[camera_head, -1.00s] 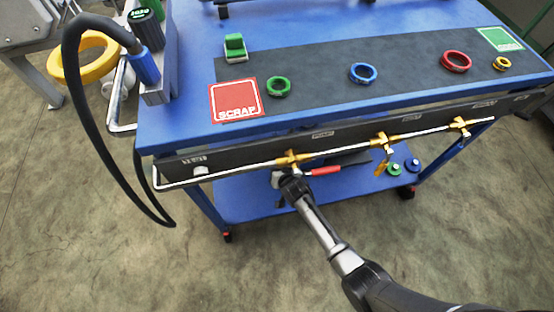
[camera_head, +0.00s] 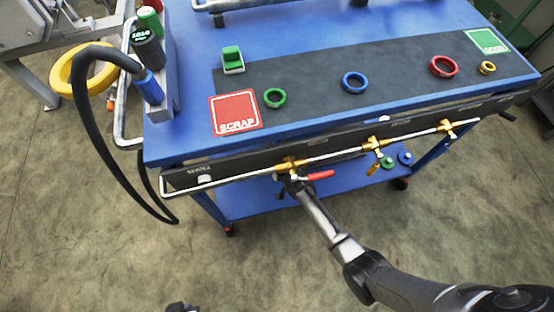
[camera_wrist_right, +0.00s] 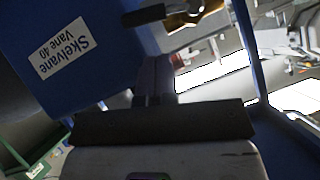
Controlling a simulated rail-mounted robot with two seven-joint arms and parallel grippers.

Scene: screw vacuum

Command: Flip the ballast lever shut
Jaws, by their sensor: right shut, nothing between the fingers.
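A red-handled lever (camera_head: 317,176) sticks out to the right, roughly level, from the left brass valve (camera_head: 288,164) on the rail at the cart's front. I cannot read a label that names it as the ballast lever. My right gripper (camera_head: 291,183) is shut and empty, just below this valve and left of the red handle. Whether it touches the lever is hidden. In the right wrist view my shut fingers (camera_wrist_right: 154,80) point at a brass fitting (camera_wrist_right: 192,14) with a dark bar (camera_wrist_right: 146,15) beside it. My left gripper cannot be made out.
A blue cart (camera_head: 310,42) carries a red SCRAP mat (camera_head: 233,113) and several coloured rings. Two more brass valves (camera_head: 376,144) sit along the rail to the right. A black hose (camera_head: 90,130) loops at the left. A blue housing labelled Skelvane (camera_wrist_right: 70,75) is close in the wrist view.

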